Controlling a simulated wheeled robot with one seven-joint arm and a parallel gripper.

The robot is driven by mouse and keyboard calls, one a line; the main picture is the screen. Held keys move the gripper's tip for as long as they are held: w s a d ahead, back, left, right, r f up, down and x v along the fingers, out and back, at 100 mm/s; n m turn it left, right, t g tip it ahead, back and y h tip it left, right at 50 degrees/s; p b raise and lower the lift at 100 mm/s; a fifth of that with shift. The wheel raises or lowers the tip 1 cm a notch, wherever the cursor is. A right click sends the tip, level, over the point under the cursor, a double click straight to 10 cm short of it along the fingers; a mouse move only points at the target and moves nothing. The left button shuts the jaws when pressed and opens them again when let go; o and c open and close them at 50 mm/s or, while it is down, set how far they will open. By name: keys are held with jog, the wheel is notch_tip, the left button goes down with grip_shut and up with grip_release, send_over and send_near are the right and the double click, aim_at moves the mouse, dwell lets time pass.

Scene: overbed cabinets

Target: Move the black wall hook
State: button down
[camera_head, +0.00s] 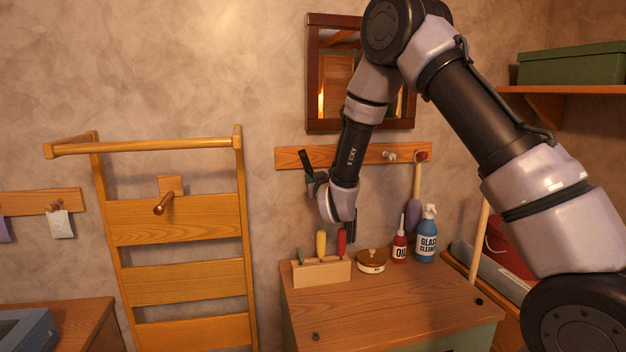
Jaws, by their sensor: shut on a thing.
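A black piece (304,160), which looks like the wall hook, shows in front of the left end of the wooden wall rail (286,156). Its lower end meets the dark parts of my gripper (313,184). My gripper is shut on it, left of the pale wrist. The fingertips are small and partly hidden by my wrist, so the exact grip is unclear. I cannot tell whether the hook touches the rail.
Below stands a cabinet (390,297) with a tool block (321,272), a round lidded pot (371,262), an oil bottle (400,248) and a glass cleaner bottle (426,241). A mirror (314,75) hangs above. A wooden ladder rack (180,218) stands left.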

jog(key=a+m, duration=0.1)
jog(key=m, duration=0.1)
jog(key=a+m, duration=0.1)
jog(key=m, duration=0.1)
jog(key=shift+s+a+f, duration=0.15)
jog(key=shift+s+f, duration=0.05)
jog(key=shift+s, duration=0.15)
jog(key=c, duration=0.9)
grip_release()
jog(key=v, duration=1)
jog(key=shift+s, duration=0.4)
